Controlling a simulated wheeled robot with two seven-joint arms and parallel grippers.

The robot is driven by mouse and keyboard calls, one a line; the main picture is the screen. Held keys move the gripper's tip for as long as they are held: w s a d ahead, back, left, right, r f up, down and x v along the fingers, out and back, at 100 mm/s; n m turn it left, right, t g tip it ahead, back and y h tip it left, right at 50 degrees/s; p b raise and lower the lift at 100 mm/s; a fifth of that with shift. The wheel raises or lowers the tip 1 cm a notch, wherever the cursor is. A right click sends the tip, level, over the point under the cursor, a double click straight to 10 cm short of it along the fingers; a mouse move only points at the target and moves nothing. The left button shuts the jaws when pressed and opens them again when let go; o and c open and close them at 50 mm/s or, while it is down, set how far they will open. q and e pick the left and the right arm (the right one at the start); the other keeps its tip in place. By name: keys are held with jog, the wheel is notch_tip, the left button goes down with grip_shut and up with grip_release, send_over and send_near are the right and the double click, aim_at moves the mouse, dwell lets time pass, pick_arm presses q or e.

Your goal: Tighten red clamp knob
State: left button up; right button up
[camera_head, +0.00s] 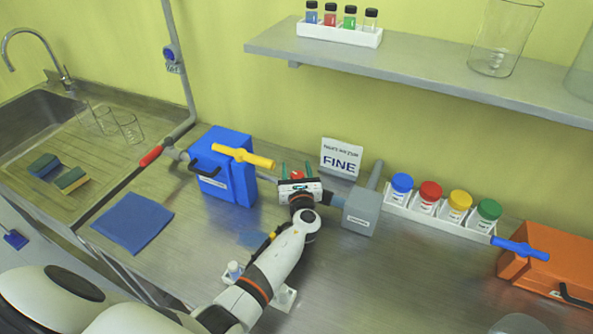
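The red clamp knob (297,175) shows as a small red patch in the middle of the bench, just beyond my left gripper's body. It is partly hidden by the gripper. My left gripper (297,170) reaches in from the lower left, with its two greenish fingers spread apart on either side of the knob. Gaps seem to show between the fingers and the red, so it looks open around the knob; contact cannot be made out. The grey clamp block (360,212) stands just right of the gripper. My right gripper is not in view.
A white rack (450,222) of colour-capped jars and an orange case (560,270) stand right. A shelf (420,68) overhangs behind. The front right bench is mostly clear.

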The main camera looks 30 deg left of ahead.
pick_arm(q)
jog(key=c, duration=0.9)
jog(key=shift+o, duration=0.2)
jog(key=shift+m+h, duration=0.3)
jog(key=shift+h, duration=0.1)
jog(key=shift+d+m+t+h, duration=0.1)
jog(key=shift+m+t+h, duration=0.75)
jog(key=shift+h, duration=0.35)
jog(key=m+h, duration=0.1)
jog(key=m+t+h+b, duration=0.1)
jog(key=shift+d+f+h, duration=0.1)
jog(key=shift+f+h, duration=0.1)
jog(key=shift+h, duration=0.2)
jog(key=m+h+b, duration=0.2)
jog(key=h+b, duration=0.1)
jog(key=b, duration=0.1)
jog(key=d+m+g+h+b, duration=0.1)
jog(key=m+h+b, duration=0.2)
jog(key=h+b, duration=0.1)
jog(key=m+h+b, duration=0.2)
jog(key=h+b, duration=0.2)
jog(key=b, duration=0.1)
jog(key=shift+d+f, duration=0.15)
jog(key=shift+f, duration=0.05)
jog(key=shift+d+r+m+g+h+b, duration=0.1)
jog(key=shift+r+m+g+h+b, duration=0.2)
jog(key=shift+m+g+h+b, duration=0.5)
jog(key=shift+t+b, duration=0.3)
jog(key=shift+t, duration=0.05)
jog(key=o, duration=1)
